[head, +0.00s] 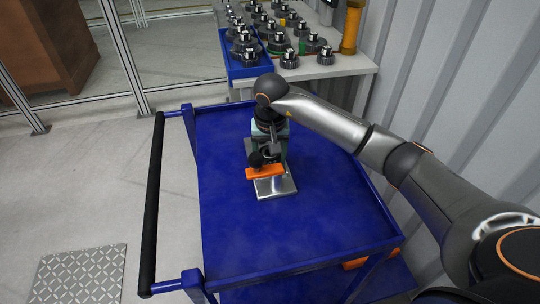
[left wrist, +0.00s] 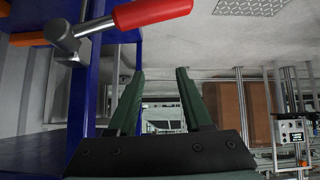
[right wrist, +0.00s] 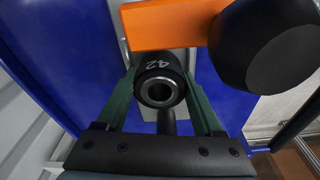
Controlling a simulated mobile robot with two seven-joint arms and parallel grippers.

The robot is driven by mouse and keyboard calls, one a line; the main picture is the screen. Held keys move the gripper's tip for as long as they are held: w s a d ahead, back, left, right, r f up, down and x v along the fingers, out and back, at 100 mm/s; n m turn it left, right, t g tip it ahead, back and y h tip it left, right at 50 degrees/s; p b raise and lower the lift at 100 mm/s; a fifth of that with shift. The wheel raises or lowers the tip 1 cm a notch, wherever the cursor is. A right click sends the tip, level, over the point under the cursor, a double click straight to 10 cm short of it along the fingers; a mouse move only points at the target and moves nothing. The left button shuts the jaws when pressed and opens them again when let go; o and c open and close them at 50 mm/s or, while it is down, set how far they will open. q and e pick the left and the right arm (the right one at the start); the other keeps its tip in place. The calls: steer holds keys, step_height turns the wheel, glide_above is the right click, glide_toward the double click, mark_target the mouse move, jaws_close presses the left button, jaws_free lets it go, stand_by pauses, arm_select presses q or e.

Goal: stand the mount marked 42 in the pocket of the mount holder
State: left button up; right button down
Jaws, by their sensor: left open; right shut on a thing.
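The mount marked 42 (right wrist: 160,66) is a dark round piece with a bored hole, seen end-on in the right wrist view. My right gripper (right wrist: 160,92) is shut on it, one green finger on each side. In the head view my right gripper (head: 271,143) is above a fixture on the cart, apparently the mount holder, with a silver base plate (head: 275,187), an orange bar (head: 264,172) and a black knob (head: 256,159). The pocket is hidden, so I cannot tell whether the mount touches it. My left gripper (left wrist: 160,100) is open and empty, away from the cart top.
The blue cart top (head: 315,230) is clear around the fixture, with a raised rim and a black handle (head: 151,200) at left. Behind it, a table (head: 345,66) carries a blue tray (head: 238,69) and several dark parts.

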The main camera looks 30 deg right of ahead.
arm_select(q)
steer(key=shift+f, duration=0.1)
arm_select(e)
steer(key=shift+s+a+f, duration=0.15)
steer(key=shift+s+f, duration=0.15)
steer(key=shift+f, duration=0.45)
steer(key=shift+c, duration=0.3)
jaws_free()
arm_select(q)
steer(key=shift+a, duration=0.1)
arm_select(e)
steer(key=shift+o, duration=0.3)
steer(key=shift+f, duration=0.1)
arm_select(q)
steer(key=shift+w+f, duration=0.1)
steer(key=shift+f, duration=0.1)
arm_select(e)
step_height(320, 180, up, 14)
steer(key=shift+s+a, duration=0.45)
